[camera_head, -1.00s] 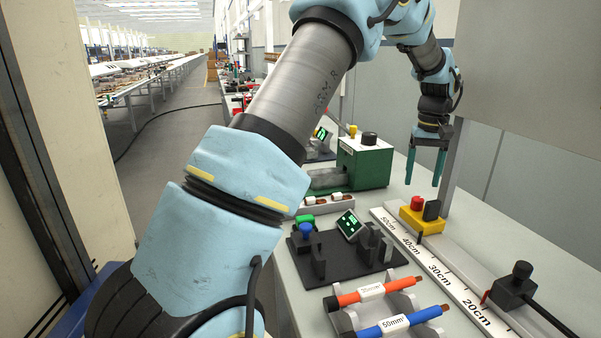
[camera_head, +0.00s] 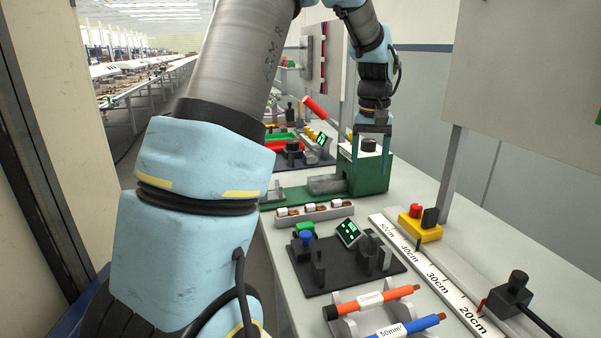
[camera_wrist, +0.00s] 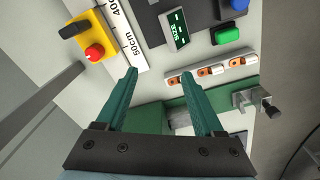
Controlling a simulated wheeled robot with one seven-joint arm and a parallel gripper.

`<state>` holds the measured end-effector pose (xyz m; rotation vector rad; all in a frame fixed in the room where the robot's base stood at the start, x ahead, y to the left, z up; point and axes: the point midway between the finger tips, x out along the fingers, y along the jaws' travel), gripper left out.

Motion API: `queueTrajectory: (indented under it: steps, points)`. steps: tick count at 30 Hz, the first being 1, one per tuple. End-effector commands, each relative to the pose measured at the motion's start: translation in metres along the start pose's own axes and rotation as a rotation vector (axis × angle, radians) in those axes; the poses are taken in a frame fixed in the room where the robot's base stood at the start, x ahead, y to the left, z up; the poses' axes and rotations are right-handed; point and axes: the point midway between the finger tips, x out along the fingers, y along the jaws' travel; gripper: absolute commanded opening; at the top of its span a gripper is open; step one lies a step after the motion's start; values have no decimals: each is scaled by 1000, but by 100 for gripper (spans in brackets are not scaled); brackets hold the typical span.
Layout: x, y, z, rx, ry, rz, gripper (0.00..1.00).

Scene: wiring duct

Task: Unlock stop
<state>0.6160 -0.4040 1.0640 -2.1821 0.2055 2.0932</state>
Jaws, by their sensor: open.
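A black stop block (camera_head: 511,295) with a round knob on top and a red pointer at its side sits by the white ruler (camera_head: 447,289), near the 20cm mark. My gripper (camera_head: 371,160) is open and empty, pointing down at the green machine (camera_head: 368,178) with a black knob. In the wrist view its fingers (camera_wrist: 158,74) are apart with nothing between them. The stop block is outside the wrist view.
A black fixture plate (camera_head: 345,270) with a small display and blue and green buttons lies left of the ruler. Orange (camera_head: 375,299) and blue (camera_head: 405,328) cables rest on a grey holder in front. A grey upright post (camera_head: 448,180) and panel stand at the right.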

Motion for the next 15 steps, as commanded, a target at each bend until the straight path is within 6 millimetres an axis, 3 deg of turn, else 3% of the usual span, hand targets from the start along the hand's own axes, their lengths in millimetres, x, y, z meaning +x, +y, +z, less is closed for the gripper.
queueTrajectory:
  steps: [15]
  points:
    - [-5, -89, 46, -24, 32, 1, 70]
